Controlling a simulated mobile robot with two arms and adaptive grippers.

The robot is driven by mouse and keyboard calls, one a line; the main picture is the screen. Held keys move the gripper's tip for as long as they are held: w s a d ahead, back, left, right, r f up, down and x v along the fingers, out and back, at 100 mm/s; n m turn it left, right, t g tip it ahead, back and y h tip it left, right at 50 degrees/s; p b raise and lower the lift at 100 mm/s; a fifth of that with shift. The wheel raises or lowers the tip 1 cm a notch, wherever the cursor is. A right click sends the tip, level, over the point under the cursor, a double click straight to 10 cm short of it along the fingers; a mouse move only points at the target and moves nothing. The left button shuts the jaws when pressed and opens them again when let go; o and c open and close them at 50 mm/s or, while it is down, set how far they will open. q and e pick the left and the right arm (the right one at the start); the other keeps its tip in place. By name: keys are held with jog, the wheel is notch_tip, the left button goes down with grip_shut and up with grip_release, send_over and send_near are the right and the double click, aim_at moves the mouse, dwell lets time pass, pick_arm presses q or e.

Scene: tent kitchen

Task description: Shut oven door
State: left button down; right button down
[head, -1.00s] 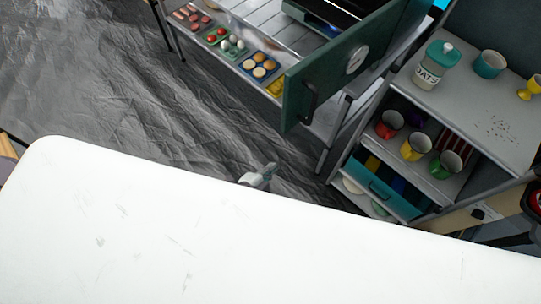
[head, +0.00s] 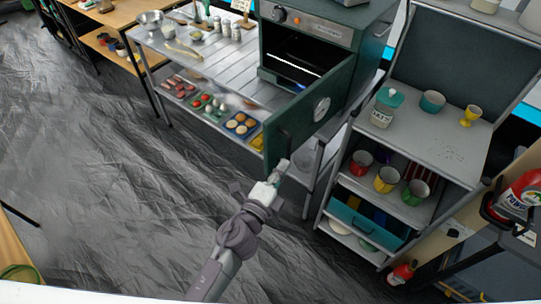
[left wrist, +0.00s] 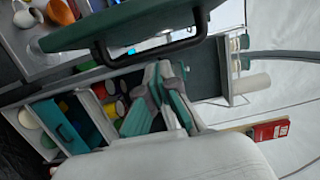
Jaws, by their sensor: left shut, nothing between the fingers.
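The green oven (head: 309,40) stands at the top centre of the head view. Its green door (head: 308,116) with a round white dial stands open, swung out toward me. In the left wrist view the door (left wrist: 130,24) crosses the top, with its black bar handle (left wrist: 150,48) facing the camera. My left gripper (head: 281,166) is shut and empty, just below the door's near lower edge in the head view. In the left wrist view its fingers (left wrist: 168,68) point at the door just below the handle; I cannot tell whether they touch. My right gripper is not in view.
A metal table (head: 192,62) with food trays stands left of the oven. A grey shelf (head: 455,150) with mugs and an oats jar stands close on the right. A red bottle (head: 520,195) is at the right edge. The floor (head: 110,170) at left is clear.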

aim_at(270, 159)
pick_arm(q)
jog(key=shift+w+a+p, duration=0.4)
jog(key=shift+w+a, duration=1.05)
jog(key=shift+a, duration=0.05)
jog(key=shift+a, duration=0.1)
